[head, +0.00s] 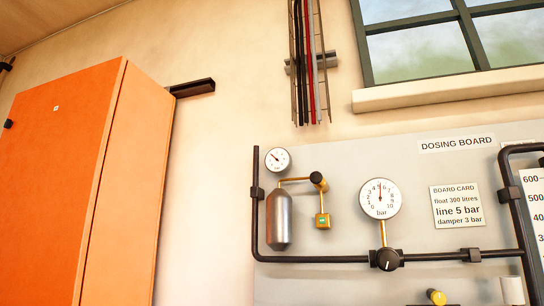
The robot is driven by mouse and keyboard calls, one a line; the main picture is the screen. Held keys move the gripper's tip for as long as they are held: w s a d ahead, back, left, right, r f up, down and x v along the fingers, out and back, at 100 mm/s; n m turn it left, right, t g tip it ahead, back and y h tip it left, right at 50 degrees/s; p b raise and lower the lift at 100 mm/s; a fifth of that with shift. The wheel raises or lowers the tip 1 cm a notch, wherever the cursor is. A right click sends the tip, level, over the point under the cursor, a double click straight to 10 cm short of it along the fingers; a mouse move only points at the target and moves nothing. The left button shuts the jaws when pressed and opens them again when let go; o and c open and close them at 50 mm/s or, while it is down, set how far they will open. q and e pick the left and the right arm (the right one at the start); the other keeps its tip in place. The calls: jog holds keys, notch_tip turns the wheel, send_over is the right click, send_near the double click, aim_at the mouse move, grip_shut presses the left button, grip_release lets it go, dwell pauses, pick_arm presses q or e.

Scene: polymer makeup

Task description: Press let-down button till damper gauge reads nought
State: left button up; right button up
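A small round white gauge (278,160) sits at the top left of the dosing board, above a silver cylinder (279,220) that looks like the damper. Its dark needle appears to point up and left; its numbers are too small to read. A brass pipe runs right from the cylinder's top to a black round fitting (317,179). Below that hangs a small yellow block with a pale green face (322,221), possibly the let-down button; I cannot tell for sure. Neither of my grippers is in view.
A larger gauge (380,198) marked bar reads about 5, above a black knob (388,259). The board card (457,206) says line 5 bar, damper 3 bar. Black pipes frame the board (345,165). An orange cabinet (70,190) stands left. A yellow knob (437,297) shows below.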

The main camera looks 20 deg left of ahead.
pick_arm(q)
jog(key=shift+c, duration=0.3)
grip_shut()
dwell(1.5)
